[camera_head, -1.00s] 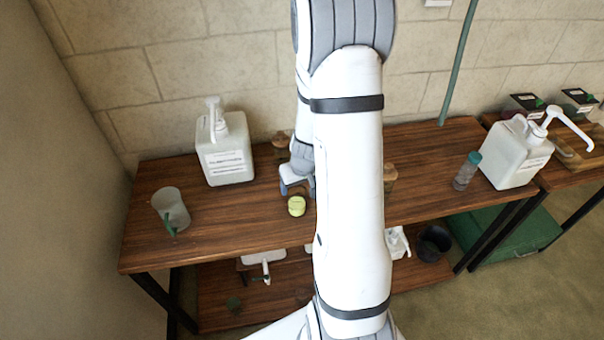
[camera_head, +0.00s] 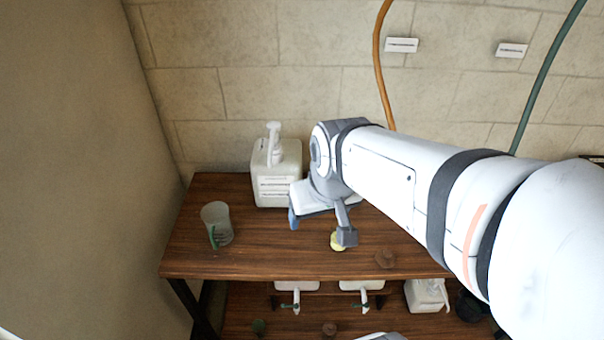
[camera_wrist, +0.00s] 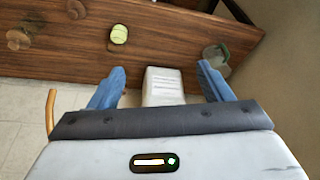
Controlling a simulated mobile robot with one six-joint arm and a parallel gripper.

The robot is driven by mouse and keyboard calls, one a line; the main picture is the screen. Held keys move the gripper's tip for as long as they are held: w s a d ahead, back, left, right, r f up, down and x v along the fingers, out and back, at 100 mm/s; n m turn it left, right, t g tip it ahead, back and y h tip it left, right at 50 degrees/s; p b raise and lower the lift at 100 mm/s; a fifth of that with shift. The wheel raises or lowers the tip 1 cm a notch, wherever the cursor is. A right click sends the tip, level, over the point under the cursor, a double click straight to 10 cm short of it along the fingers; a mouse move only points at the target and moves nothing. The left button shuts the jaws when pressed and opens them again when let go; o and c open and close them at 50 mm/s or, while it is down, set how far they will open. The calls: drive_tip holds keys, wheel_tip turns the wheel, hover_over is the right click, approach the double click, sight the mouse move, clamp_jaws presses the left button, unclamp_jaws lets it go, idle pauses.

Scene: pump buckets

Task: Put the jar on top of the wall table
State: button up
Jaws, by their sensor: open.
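The wall table (camera_head: 270,258) is a dark brown wooden table against the block wall; its top also fills the upper wrist view (camera_wrist: 170,38). I cannot tell for sure which thing is the jar. My gripper (camera_head: 320,228) is open and empty above the table, in front of a white pump bottle (camera_head: 277,180). In the wrist view, that bottle (camera_wrist: 163,86) appears between the spread blue fingers (camera_wrist: 161,74).
A yellow-green ball-like object (camera_head: 338,243) lies behind one finger. A clear cup with a green handle (camera_head: 216,224) stands at the table's left. White pump bottles (camera_head: 296,287) are on the lower shelf. The left wall is close to the table. My arm hides the right side.

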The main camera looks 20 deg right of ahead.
drive_tip(key=s, duration=0.1)
drive_tip(key=s+r, duration=0.1)
drive_tip(key=s, duration=0.1)
drive_tip(key=shift+s+r, duration=0.3)
drive_tip(key=shift+d+f, duration=0.1)
drive_tip(key=shift+b+x, duration=1)
drive_tip(key=shift+x, duration=0.05)
